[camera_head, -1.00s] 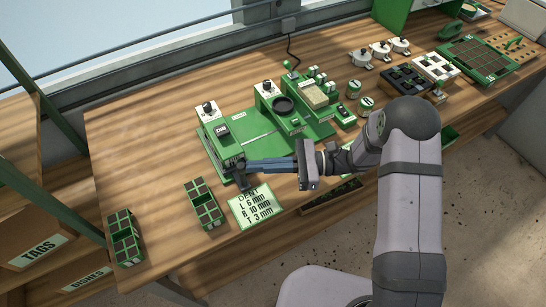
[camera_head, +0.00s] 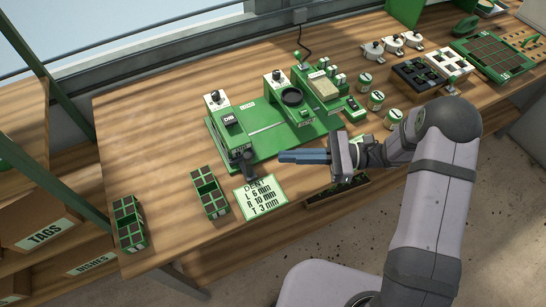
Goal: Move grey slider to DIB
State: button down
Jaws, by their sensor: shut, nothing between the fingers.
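A green machine (camera_head: 268,143) with several raised blocks stands on the bench. Its left block carries a dark label reading DIB (camera_head: 230,120) and a black knob on a white plate. A dark grey piece (camera_head: 248,163) sticks out at the front of this block; it may be the grey slider, but I cannot tell its exact setting. My gripper (camera_head: 281,157) points left with its blue fingers shut and empty. Its tips are just right of the dark grey piece, with a visible gap between them.
A card reading DENT, L 6 mm, R 10 mm, T 3 mm (camera_head: 261,197) lies in front of the machine. Green compartment trays (camera_head: 209,192) (camera_head: 130,223) stand to the left. Small round tins (camera_head: 376,100) and white pots (camera_head: 372,50) are at right.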

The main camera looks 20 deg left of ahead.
jog(key=b+v, duration=0.2)
jog(key=v, duration=0.5)
jog(key=shift+d, duration=0.25)
jog(key=shift+w, duration=0.1)
jog(key=s+d+f+n+g+h, duration=0.1)
jog(key=s+d+f+n+h, duration=0.1)
jog(key=s+n+h, duration=0.4)
jog(key=s+d+f+n+t+h, duration=0.1)
jog(key=s+d+n+t+h, duration=0.2)
jog(key=d, duration=0.4)
jog(key=s+d+f+n+t+h, duration=0.1)
jog(key=s+d+n+t+h, duration=0.2)
jog(key=d+n+h, duration=0.2)
jog(key=d+h, duration=0.2)
jog(key=d, duration=0.1)
jog(key=shift+s+d+h, duration=0.25)
jog(key=shift+s+h, duration=0.1)
jog(key=shift+h, duration=0.05)
